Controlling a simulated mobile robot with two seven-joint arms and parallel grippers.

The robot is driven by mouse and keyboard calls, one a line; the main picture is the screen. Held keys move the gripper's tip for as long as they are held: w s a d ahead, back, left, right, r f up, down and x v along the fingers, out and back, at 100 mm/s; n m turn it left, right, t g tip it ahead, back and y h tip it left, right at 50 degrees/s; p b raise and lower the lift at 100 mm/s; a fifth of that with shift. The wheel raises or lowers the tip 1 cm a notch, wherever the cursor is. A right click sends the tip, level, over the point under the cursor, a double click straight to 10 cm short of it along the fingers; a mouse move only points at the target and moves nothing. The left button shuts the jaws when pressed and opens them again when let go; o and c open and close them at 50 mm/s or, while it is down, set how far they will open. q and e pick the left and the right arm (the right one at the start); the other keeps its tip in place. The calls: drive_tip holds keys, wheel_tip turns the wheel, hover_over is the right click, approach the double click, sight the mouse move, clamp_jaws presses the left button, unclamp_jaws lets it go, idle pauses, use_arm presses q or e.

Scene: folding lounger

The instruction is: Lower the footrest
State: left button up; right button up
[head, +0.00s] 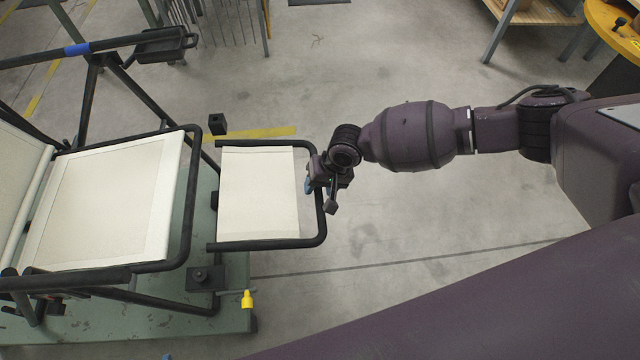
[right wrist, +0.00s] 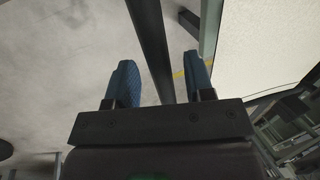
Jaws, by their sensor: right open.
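The folding lounger has a cream seat panel (head: 100,205) in a black tube frame at the left. Its footrest (head: 258,193) is a smaller cream panel in a black tube frame, extended out to the right of the seat. My right gripper (head: 318,187) is at the footrest's outer end bar. In the right wrist view the dark bar (right wrist: 152,45) runs between the two blue fingers (right wrist: 158,82), with gaps on both sides. The gripper is open around the bar. The cream footrest panel also shows there (right wrist: 262,45). My left gripper is not in view.
The lounger stands on a green base plate (head: 150,325). A yellow piece (head: 248,299) is at the plate's right edge. A small black block (head: 217,124) sits behind the footrest. A round yellow table (head: 615,25) is at the top right. The floor right of the footrest is clear.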

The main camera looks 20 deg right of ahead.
drive_tip(key=shift+c, duration=0.2)
clamp_jaws()
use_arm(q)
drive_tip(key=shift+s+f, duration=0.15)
